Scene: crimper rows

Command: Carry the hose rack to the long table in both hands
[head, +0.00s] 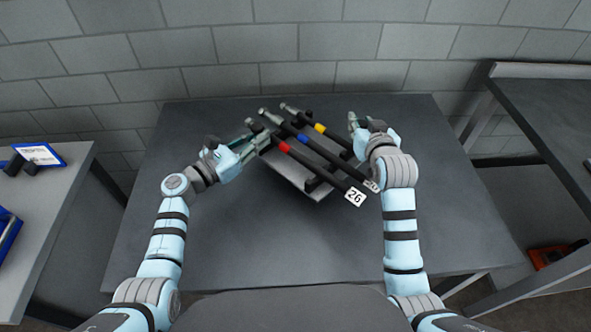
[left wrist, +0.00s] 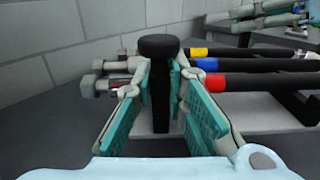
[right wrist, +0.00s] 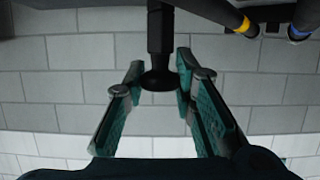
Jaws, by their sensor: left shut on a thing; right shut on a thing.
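The hose rack (head: 294,179) is a pale plate carrying three black hoses with red, blue and yellow bands and metal ends. It is over the middle of the dark grey table (head: 210,255) by the wall, set at a slant; I cannot tell whether it touches the tabletop. A white tag reads 26. My left gripper (head: 254,147) is shut on the rack's black knobbed post (left wrist: 160,95) at its left side. My right gripper (head: 355,126) is at the far right side, shut on another black knobbed post (right wrist: 158,50); its grip is partly hidden in the head view.
Another dark table (head: 545,115) stands at the right, with an orange-red item (head: 553,254) low beneath it. A grey bench (head: 40,205) at the left holds a blue-edged sign (head: 42,154) and a blue bin (head: 8,230). The block wall is close behind. The grey table's front is clear.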

